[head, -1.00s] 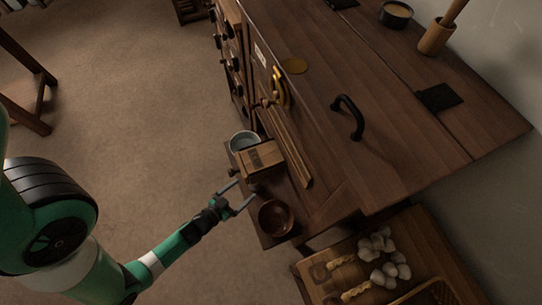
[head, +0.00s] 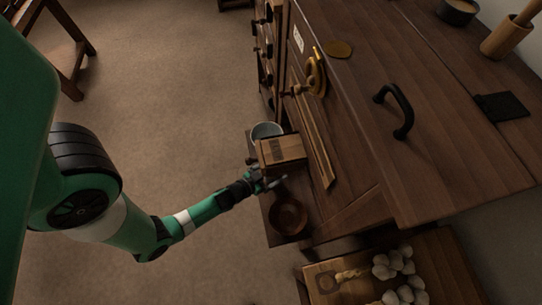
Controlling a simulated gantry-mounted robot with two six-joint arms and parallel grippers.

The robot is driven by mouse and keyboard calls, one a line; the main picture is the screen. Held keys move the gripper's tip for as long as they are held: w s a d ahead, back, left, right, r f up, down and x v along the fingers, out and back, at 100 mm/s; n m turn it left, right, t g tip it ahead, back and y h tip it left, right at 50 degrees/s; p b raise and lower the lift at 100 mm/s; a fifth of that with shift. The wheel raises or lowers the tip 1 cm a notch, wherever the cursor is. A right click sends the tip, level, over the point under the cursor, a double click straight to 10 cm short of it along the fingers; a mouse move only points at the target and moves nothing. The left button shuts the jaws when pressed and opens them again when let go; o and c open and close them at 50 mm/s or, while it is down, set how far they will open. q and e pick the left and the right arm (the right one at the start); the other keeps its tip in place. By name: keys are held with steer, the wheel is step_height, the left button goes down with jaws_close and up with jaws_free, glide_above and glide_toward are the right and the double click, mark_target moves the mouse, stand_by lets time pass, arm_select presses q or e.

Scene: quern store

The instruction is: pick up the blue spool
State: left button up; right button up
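I cannot make out a blue spool in the head view. My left gripper (head: 268,180) is at the front side of a small wooden box (head: 282,150), between it and a brown wooden bowl (head: 288,215). The fingers are small and dark against the box, so I cannot tell whether they are open or touch anything. The box stands on a low ledge (head: 269,236) beside the large wooden chest. A grey-blue bowl (head: 266,131) stands just behind the box; its inside is only partly visible. My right gripper is not in view.
The large chest (head: 455,150) has a black handle (head: 402,112) on top and a brass fitting (head: 316,72) on its front edge. A low table (head: 445,262) at lower right holds pale stones (head: 393,262). The floor to the left is largely clear.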

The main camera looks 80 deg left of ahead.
arm_select(q)
steer(key=shift+x, duration=1)
steer(key=shift+s+d+f, duration=0.1)
steer(key=shift+s, duration=0.1)
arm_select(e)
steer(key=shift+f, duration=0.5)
